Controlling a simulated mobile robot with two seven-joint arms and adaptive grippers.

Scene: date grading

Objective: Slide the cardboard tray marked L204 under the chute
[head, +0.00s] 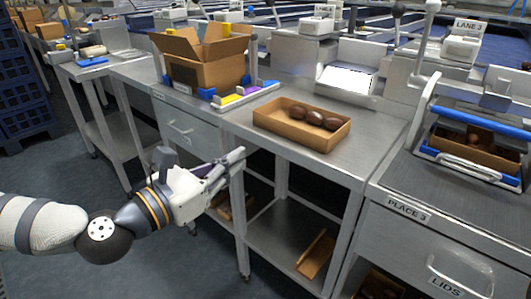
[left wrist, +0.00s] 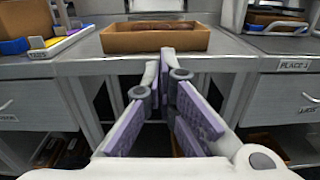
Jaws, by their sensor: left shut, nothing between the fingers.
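An open cardboard tray (head: 265,121) with several brown dates (head: 312,117) lies on the middle steel table. The tray (left wrist: 120,42) also shows ahead in the left wrist view; I cannot read a mark on it. A metal chute (head: 347,78) with a bright white face stands behind the tray, at the back of the table. The tray sits in front of it, not under it. My left gripper (head: 238,155) is shut and empty, in front of the table's front edge, apart from the tray. In the left wrist view its fingers (left wrist: 167,75) point at the tray's front wall. My right gripper is out of view.
A cardboard box (head: 205,72) stands on the left, beside a rack of coloured strips (head: 240,95). On the right, a blue-railed frame (head: 470,120) holds another tray. The tabletop around the middle tray is clear. Shelves below hold cardboard pieces (head: 315,256).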

